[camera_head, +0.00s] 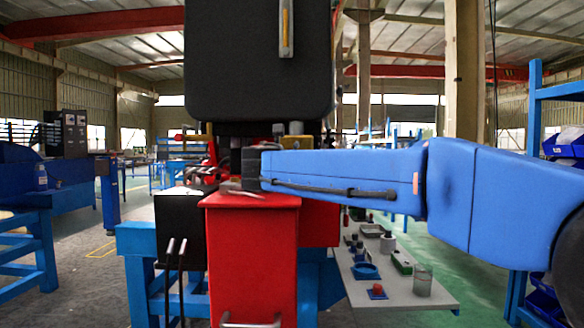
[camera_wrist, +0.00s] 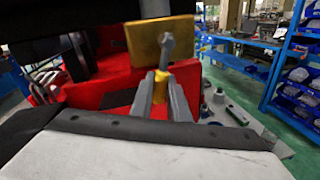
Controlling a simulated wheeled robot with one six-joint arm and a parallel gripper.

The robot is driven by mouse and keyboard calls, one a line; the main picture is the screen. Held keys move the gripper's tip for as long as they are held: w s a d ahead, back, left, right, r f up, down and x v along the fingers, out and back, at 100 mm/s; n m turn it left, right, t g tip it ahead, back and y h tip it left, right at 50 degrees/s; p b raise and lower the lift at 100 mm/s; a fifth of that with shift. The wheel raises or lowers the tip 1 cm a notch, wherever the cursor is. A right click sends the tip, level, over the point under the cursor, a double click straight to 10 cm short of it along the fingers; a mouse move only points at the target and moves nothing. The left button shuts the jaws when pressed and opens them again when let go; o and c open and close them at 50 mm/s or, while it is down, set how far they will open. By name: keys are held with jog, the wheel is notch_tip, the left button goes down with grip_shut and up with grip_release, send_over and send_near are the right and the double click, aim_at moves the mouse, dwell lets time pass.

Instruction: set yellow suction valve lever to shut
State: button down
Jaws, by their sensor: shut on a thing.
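In the wrist view my gripper (camera_wrist: 165,88) has its two grey fingers closed in on a small yellow piece, which I take to be the yellow suction valve lever (camera_wrist: 162,76). Only a little of it shows between the fingertips. A grey rod with a rounded end (camera_wrist: 166,45) rises just beyond the fingertips, in front of a yellow block (camera_wrist: 146,42). Whether the rod belongs to the lever I cannot tell. In the head view my blue arm comes in from the right, and its dark wrist end is beside the red machine (camera_head: 252,240). The fingertips are hard to make out there.
A big dark panel (camera_head: 258,70) with a yellow strip on a grey plate (camera_head: 286,40) hangs above. A grey bench (camera_head: 400,292) with several small parts stands at the right. Blue shelving with bins (camera_wrist: 290,95) is further right. Green floor between looks open.

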jog(key=c, duration=1.7)
grip_release()
jog(key=v, duration=1.7)
jog(key=shift+s, duration=0.25)
